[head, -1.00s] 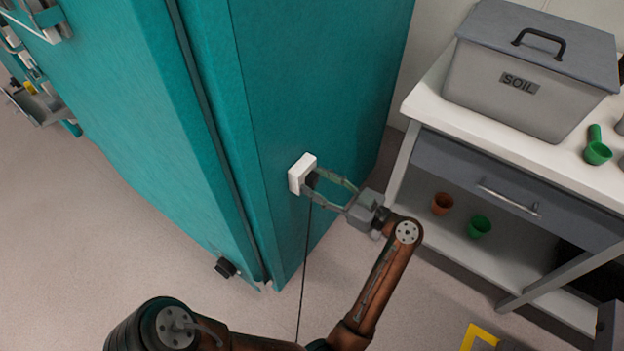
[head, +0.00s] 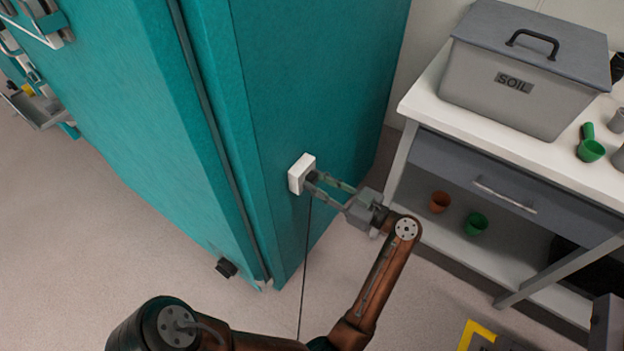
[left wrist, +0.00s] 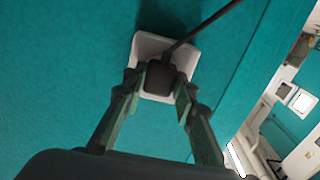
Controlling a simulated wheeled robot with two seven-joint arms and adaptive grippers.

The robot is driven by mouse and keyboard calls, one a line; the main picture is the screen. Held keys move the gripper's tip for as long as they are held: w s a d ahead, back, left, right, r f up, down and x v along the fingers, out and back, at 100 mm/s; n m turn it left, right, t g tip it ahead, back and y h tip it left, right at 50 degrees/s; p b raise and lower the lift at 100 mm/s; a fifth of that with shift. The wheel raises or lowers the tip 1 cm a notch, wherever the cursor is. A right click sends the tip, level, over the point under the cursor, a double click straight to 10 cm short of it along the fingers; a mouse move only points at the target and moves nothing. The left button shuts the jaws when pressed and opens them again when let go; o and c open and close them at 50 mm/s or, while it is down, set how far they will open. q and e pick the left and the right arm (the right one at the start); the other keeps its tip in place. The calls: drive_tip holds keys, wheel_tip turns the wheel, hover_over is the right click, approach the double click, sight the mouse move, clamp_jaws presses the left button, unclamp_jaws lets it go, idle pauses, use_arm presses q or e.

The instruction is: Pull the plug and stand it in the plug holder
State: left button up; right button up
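The black plug (left wrist: 159,77) sits in the white wall socket (head: 297,174) on the side of the teal chamber. The socket also shows in the left wrist view (left wrist: 148,48). The plug's thin cord (head: 306,255) hangs down in the head view. My left gripper (head: 315,181) is at the socket; in the left wrist view its two fingers (left wrist: 160,84) lie against both sides of the plug, shut on it. The plug appears still against the socket face. I cannot make out a plug holder for certain. My right gripper is not in view.
A white bench (head: 418,104) stands to the right with a grey soil bin (head: 500,85) and a green scoop (head: 590,148). Small pots (head: 440,201) sit on its lower shelf. A yellow-edged dark item (head: 478,333) lies at the bottom right.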

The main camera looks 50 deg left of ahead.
use_arm(q)
clamp_jaws()
drive_tip(key=p+v, duration=0.1)
drive_tip(key=v, duration=0.5)
drive_tip(key=shift+p, duration=0.35)
idle(0.9)
idle(0.3)
